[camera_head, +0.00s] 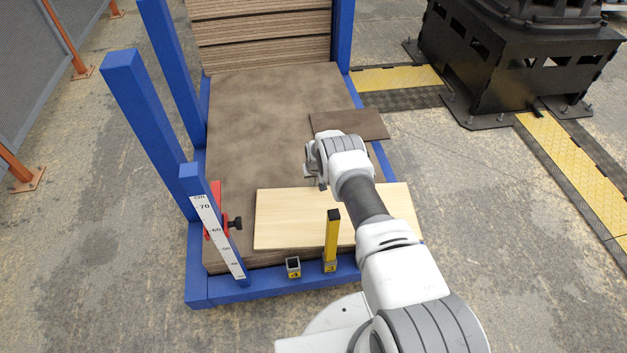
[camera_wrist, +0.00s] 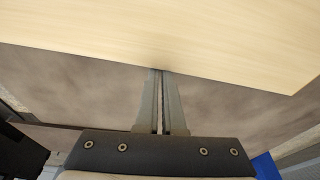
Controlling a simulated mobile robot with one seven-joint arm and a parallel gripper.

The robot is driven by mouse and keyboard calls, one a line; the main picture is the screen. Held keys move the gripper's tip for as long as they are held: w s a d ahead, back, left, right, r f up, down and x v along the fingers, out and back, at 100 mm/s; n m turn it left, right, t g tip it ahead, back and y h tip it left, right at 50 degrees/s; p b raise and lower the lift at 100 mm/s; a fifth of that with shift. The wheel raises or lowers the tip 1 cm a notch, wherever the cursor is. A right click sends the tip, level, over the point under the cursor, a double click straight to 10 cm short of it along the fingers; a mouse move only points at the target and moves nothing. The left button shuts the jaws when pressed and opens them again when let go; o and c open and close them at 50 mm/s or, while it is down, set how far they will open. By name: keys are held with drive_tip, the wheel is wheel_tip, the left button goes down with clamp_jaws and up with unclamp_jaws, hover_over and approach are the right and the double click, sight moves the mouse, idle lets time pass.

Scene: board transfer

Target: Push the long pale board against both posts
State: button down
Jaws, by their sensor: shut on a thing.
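The long pale board (camera_head: 285,220) lies flat on the brown board stack (camera_head: 255,120), near its front edge. My arm hides part of its right half. My gripper (camera_head: 321,185) is at the board's far edge. In the wrist view its fingers (camera_wrist: 160,75) are nearly together, their tips at the edge of the pale board (camera_wrist: 160,30); the contact is hard to make out. A yellow post (camera_head: 332,240) with a dark top stands upright at the front. A brown strip shows between board and socket.
A blue frame (camera_head: 225,293) surrounds the stack, with tall blue uprights at left. A ruler post (camera_head: 218,235) and red clamp (camera_head: 216,205) stand at the front left. A small brown board (camera_head: 365,124) lies at right. More boards (camera_head: 262,35) are stacked behind.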

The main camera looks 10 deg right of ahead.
drive_tip(key=shift+s+d+f+b, duration=0.1)
drive_tip(key=shift+s+f+b, duration=0.1)
drive_tip(key=shift+f+b, duration=0.15)
drive_tip(key=shift+w+b, duration=0.3)
drive_tip(key=shift+b, duration=0.1)
drive_tip(key=shift+w+r+b, duration=0.1)
drive_tip(key=shift+w+b, duration=0.7)
drive_tip(key=shift+b, duration=0.45)
drive_tip(key=shift+w+r+b, duration=0.1)
drive_tip(key=shift+w+b, duration=0.2)
drive_tip(key=shift+b, duration=0.2)
drive_tip(key=shift+r, duration=0.1)
drive_tip(key=w+p+v, duration=0.1)
drive_tip(key=p+v, duration=0.3)
drive_tip(key=v, duration=0.2)
drive_tip(key=shift+w+r, duration=0.15)
drive_tip(key=shift+r, duration=0.4)
